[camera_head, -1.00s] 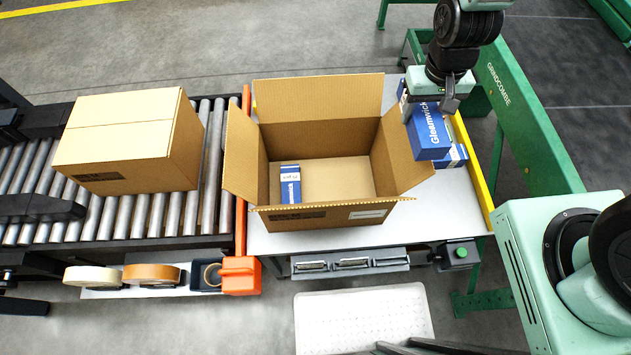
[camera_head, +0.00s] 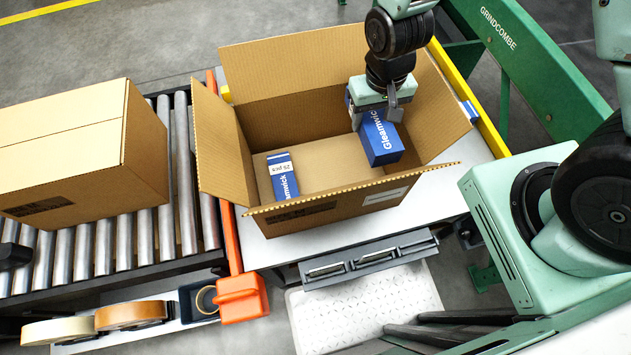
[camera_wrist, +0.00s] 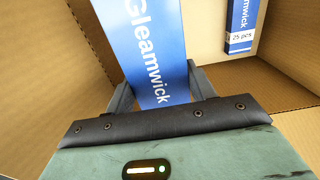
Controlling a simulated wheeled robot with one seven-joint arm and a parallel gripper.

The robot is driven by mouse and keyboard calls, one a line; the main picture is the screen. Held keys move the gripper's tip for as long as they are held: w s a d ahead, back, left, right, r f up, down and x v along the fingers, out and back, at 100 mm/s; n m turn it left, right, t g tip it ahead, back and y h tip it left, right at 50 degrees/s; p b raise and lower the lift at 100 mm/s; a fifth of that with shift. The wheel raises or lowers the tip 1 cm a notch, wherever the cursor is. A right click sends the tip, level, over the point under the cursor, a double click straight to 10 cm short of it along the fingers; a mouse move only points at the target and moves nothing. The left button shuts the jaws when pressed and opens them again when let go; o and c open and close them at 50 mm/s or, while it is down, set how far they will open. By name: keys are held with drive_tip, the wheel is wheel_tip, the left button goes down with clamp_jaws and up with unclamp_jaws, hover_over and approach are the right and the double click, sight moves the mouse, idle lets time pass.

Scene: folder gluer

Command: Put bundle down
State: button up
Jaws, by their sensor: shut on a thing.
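My gripper (camera_head: 384,104) is shut on a blue and white Gleamwick bundle (camera_head: 379,138) and holds it over the right part of the open carton (camera_head: 300,213). In the wrist view the held bundle (camera_wrist: 152,45) sits between the two fingers, with carton walls around it. A second Gleamwick bundle (camera_head: 284,178), marked 25 pcs, lies inside the carton at the left; it also shows in the wrist view (camera_wrist: 240,28). The carton's flaps stand open. Whether the held bundle touches the carton floor, I cannot tell.
A closed carton (camera_head: 75,150) sits on the roller conveyor (camera_head: 160,235) at the left. Tape rolls (camera_head: 130,315) and an orange dispenser (camera_head: 240,298) are at the front left. A yellow rail (camera_head: 470,100) edges the white table (camera_head: 440,190). Bare carton floor lies between the bundles.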

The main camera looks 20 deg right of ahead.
drive_tip(key=shift+a+f, duration=0.15)
drive_tip(key=shift+f, duration=0.6)
wheel_tip(320, 180, down, 18)
drive_tip(key=shift+w+r+p, duration=0.1)
drive_tip(key=shift+r+p, duration=0.15)
drive_tip(key=shift+p, duration=0.1)
drive_tip(key=shift+f, duration=0.2)
drive_tip(key=o, duration=1.2)
drive_tip(key=shift+c, duration=0.2)
drive_tip(key=shift+r, duration=0.2)
